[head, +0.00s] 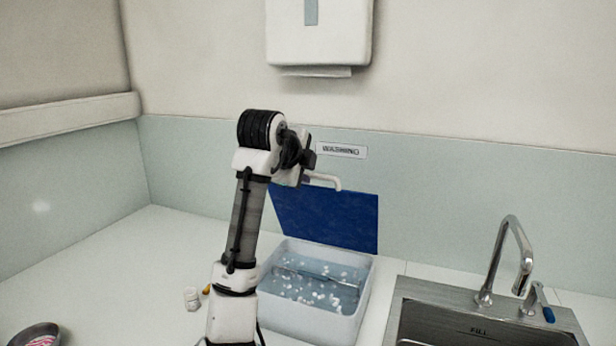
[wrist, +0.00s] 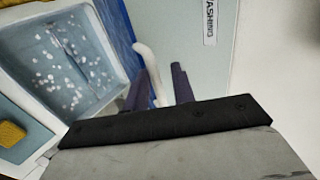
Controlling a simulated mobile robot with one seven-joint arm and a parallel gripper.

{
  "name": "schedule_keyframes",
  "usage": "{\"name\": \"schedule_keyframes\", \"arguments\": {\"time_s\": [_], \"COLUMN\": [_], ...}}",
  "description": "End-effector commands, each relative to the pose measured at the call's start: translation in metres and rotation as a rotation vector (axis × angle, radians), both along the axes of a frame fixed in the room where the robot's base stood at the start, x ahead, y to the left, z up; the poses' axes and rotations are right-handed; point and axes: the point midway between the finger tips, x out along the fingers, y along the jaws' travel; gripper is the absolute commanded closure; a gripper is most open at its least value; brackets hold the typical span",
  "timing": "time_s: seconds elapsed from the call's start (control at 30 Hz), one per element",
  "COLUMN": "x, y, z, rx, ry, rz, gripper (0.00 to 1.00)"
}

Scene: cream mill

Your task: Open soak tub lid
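The soak tub (head: 364,300) is a white box of water with white flecks floating in it. Its blue lid (head: 335,220) stands raised, nearly upright, at the tub's back edge, and the water is uncovered. A white handle (head: 328,181) is at the lid's top edge. My gripper (head: 307,178) is at the handle; its fingertips are hard to make out in the head view. In the wrist view, the dark fingers are apart with the handle (wrist: 150,68) between them. The handle lies close to the left finger, with a gap to the right one.
A steel sink (head: 400,318) with a tap (head: 512,240) is right of the tub. A small white cup (head: 192,299) and a dark bowl (head: 40,335) stand left. A WASHING sign (head: 341,151) is on the wall behind. The left back counter is clear.

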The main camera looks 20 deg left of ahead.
Motion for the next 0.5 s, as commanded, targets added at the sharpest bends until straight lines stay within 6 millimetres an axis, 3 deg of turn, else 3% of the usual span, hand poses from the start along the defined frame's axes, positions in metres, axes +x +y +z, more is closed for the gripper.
{"name": "schedule_keyframes", "arguments": {"time_s": [0.3, 0.5], "x": [-0.061, -0.084], "y": [0.003, 0.003], "z": [0.043, 0.06], "rx": [0.003, 0.003], "ry": [-0.01, -0.01], "rz": [0.003, 0.003], "gripper": [0.75, 0.75]}}
